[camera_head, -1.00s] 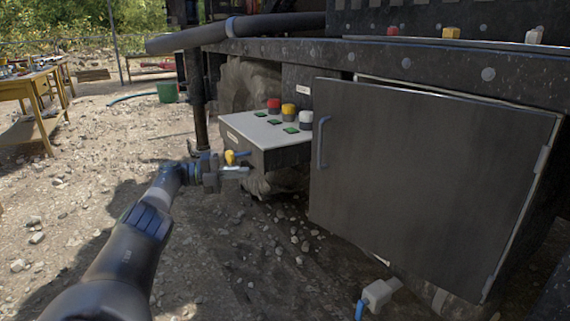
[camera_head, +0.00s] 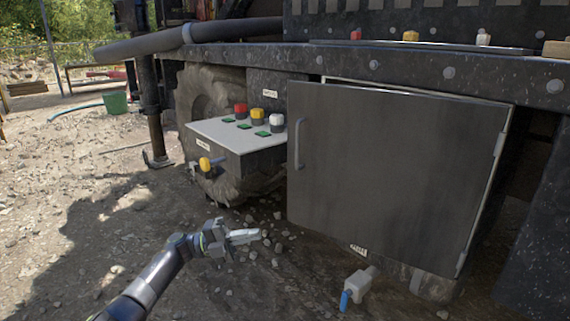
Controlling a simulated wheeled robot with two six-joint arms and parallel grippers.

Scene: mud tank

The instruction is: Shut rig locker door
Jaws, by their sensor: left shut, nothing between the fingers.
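The rig locker door (camera_head: 390,170) is a dark grey panel with a handle (camera_head: 298,144) near its left edge and hinges on its right edge. It stands slightly ajar; a pale strip of the locker frame (camera_head: 420,91) shows above its top and along its right side. My left gripper (camera_head: 250,236) is shut and empty, low over the ground, left of and below the door and apart from it. My right gripper is not in view.
A control box (camera_head: 222,150) with red, yellow and white knobs juts out left of the door, with a yellow-handled valve (camera_head: 206,163) on its front. A blue-handled valve (camera_head: 357,288) sits below the door. Open gravel lies at left.

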